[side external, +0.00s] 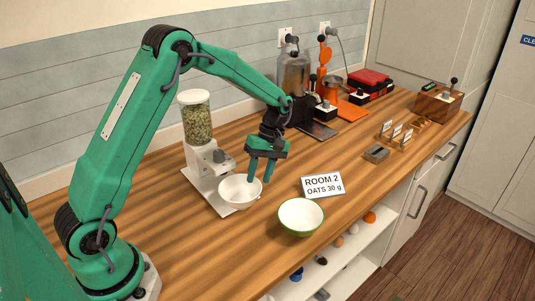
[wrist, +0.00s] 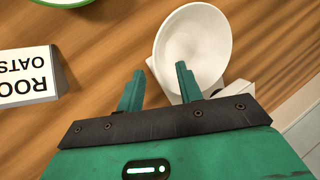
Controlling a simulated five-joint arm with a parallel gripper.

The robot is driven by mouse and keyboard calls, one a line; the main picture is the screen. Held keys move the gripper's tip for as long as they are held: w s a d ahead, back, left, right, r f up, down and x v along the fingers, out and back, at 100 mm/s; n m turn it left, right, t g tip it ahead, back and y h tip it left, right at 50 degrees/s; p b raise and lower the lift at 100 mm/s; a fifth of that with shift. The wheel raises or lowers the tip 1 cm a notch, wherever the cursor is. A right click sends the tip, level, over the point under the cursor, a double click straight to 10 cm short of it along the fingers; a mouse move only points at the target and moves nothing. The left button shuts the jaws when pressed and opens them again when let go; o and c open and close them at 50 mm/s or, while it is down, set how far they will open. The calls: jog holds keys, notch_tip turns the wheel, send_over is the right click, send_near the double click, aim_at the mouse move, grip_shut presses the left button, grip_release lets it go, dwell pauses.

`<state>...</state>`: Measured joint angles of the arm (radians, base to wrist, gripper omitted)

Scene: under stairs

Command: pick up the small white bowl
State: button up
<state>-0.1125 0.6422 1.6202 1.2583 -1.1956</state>
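The small white bowl (side external: 240,192) stands upright on the pale base of the grain dispenser, under its outlet. In the wrist view the bowl (wrist: 205,40) looks empty. My gripper (side external: 259,183) is open, fingers pointing down, at the bowl's right side in the side view. In the wrist view my gripper (wrist: 159,68) has one finger overlapping the bowl's near rim and the other finger outside it, over the counter. Whether a finger touches the rim, I cannot tell.
The dispenser (side external: 197,130) rises behind the bowl. A green bowl with white inside (side external: 301,217) stands near the counter's front edge. Appliances, including an orange one (side external: 325,85), line the wall.

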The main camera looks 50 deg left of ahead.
aim_at(258, 181)
jog(key=shift+x, duration=1.8)
jog(key=shift+d, duration=0.1)
grip_shut()
